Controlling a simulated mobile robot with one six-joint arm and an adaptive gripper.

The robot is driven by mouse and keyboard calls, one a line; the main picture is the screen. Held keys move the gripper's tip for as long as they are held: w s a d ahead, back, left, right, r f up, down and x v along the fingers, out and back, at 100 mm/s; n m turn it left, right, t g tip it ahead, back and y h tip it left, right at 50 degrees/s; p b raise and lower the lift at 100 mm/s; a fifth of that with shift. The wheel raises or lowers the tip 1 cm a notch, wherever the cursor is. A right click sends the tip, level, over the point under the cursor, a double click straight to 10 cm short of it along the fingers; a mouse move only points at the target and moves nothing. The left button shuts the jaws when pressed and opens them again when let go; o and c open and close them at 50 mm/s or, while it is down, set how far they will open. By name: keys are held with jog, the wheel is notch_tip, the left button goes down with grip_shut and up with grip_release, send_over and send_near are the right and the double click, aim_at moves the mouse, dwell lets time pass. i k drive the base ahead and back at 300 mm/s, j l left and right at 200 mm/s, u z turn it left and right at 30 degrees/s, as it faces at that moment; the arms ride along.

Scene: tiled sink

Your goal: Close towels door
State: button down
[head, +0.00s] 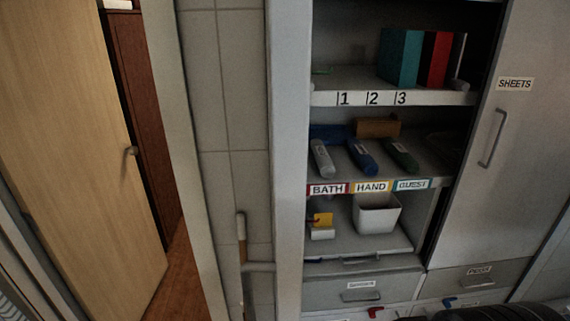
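No door with a readable towels label shows in the head view. An open shelf compartment (420,98) has no door across its front, and its shelf edge carries BATH, HAND and GUEST labels (371,187). To its right is a grey door (525,150) labelled SHEETS, with a vertical bar handle (492,138). This door stands beside the opening. I cannot tell whether it slides or swings. My gripper's fingers are not in view. A dark rounded part, possibly of my own arm, shows at the bottom right edge.
The shelves hold teal and red upright blocks (400,57), several rolled items (362,157) and a white bin (376,213). Grey drawers (360,291) sit below. A wooden door (85,150) stands ajar at left.

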aim_at(291, 20)
jog(key=k+j+z, duration=0.15)
jog(key=j, duration=0.25)
jog(key=k+j+z, duration=0.1)
jog(key=k+j, duration=0.15)
jog(key=k+j+z, duration=0.15)
jog(key=j, duration=0.3)
jog(key=i, duration=0.3)
jog(key=k+l+z, duration=0.15)
jog(key=z, duration=0.15)
jog(key=i+l+z, duration=0.1)
jog(key=z, duration=0.15)
jog(key=l, duration=0.15)
